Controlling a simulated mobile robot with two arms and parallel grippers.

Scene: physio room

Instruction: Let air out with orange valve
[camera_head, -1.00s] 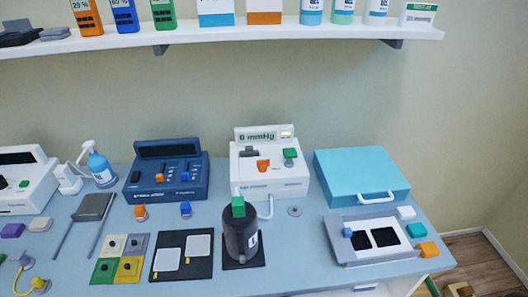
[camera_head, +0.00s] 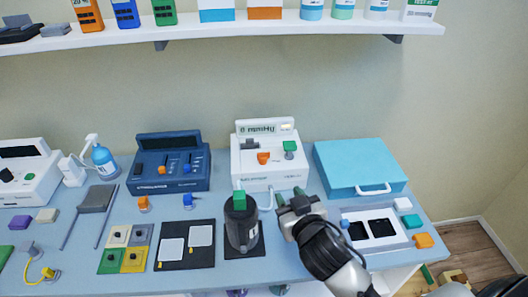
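The orange valve (camera_head: 263,158) sits on the front of a white pressure device (camera_head: 253,178) at the back middle of the table. The device's display (camera_head: 257,128) seems to read 0 mmHg. A green knob (camera_head: 290,147) is on its right side. My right gripper (camera_head: 291,196) comes in from the lower right. Its two fingertips are apart and look empty, just in front of the device's lower right corner, below and right of the valve. It hides part of the table and of the hose there. My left gripper is not in view.
A blue case (camera_head: 358,168) and a white tray with two black pads (camera_head: 398,238) are to the right. A dark blue device (camera_head: 170,170) stands to the left.

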